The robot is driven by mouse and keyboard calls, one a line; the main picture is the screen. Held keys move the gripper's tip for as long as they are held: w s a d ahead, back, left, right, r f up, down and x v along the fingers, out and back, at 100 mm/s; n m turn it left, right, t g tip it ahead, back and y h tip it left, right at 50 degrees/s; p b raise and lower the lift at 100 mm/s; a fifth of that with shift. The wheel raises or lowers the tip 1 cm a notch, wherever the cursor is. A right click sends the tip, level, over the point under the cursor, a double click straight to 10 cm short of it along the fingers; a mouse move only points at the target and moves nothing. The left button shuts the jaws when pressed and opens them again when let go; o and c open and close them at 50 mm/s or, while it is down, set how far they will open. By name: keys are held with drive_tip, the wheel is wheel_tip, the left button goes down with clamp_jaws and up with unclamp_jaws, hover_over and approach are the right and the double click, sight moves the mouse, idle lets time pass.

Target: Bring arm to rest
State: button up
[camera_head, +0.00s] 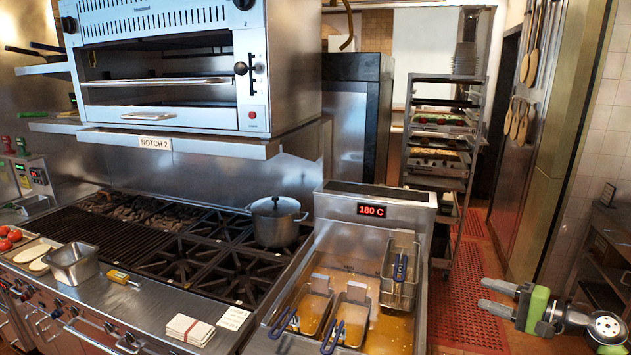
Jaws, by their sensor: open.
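My gripper (497,298) is at the lower right, in front of the red floor mat, with its two fingers pointing left. The fingers are apart and nothing is between them. My arm comes in from the right edge with a green and grey wrist. The gripper is to the right of the deep fryer (375,200) and appears apart from it.
The fryer shows 180 C; two baskets (352,313) sit in its oil and another basket (400,272) hangs higher. A lidded pot (276,221) stands on the burners. A tray rack (437,150) stands behind. Red matting (470,265) covers the aisle.

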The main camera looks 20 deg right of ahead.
drive_tip(key=w+a+r+n+g+y, duration=0.1)
drive_tip(key=w+a+n+g, duration=0.25)
drive_tip(key=a, duration=0.55)
drive_tip(key=w+a+r+n+g, duration=0.1)
drive_tip(key=w+a+n+g, duration=0.2)
drive_tip(key=a, duration=0.6)
drive_tip(key=s+a+n+g+h, duration=0.3)
drive_tip(key=a+g+h, duration=0.15)
drive_tip(key=a, duration=1.15)
drive_tip(key=s+a+r+n+h, duration=0.2)
drive_tip(key=s+a+h, duration=0.3)
drive_tip(key=s, duration=0.5)
drive_tip(key=s+n+t, duration=0.1)
drive_tip(key=s+t, duration=0.1)
drive_tip(key=s, duration=1.4)
drive_tip(key=shift+s, duration=0.35)
drive_tip(key=shift+r+n, duration=0.15)
drive_tip(key=shift+n, duration=0.1)
